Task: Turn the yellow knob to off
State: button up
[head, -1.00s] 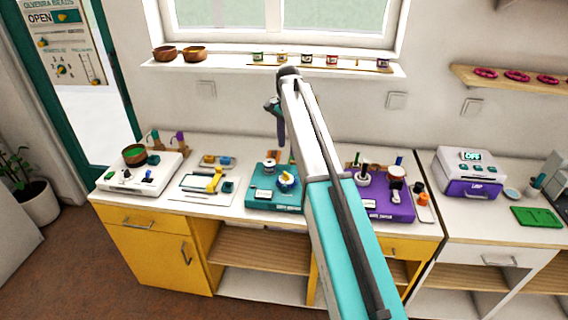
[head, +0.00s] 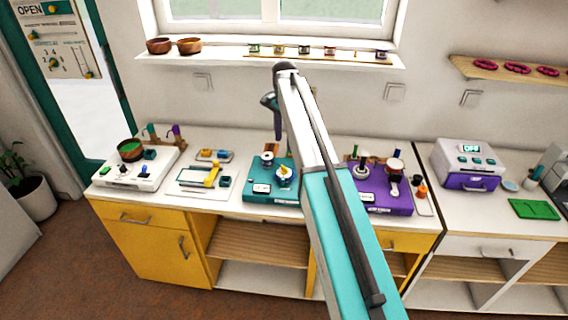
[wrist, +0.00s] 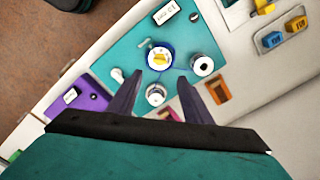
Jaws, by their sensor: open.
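The yellow knob (head: 284,170) sits on a white round dial with a blue rim, on the teal board (head: 262,193) at the middle of the counter. In the wrist view the yellow knob (wrist: 160,57) shows just beyond the fingertips. My gripper (wrist: 161,79) is open and empty, pointing down over the teal board (wrist: 120,60). In the head view my gripper (head: 278,138) hangs above the back of this board, apart from it. A small white label plate (wrist: 160,12) lies beside the dial; its text is too small to read surely.
Two silver-topped posts, including one (wrist: 202,65), stand on the teal board close to the knob. A white board (head: 130,175) stands left and a purple board (head: 385,203) right. The space above the boards is open.

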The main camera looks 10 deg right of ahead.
aim_at(284, 167)
jog(key=shift+f+p, duration=1.9)
jog(key=shift+f, duration=4.15)
jog(key=c, duration=1.1)
jog(key=shift+o, duration=0.2)
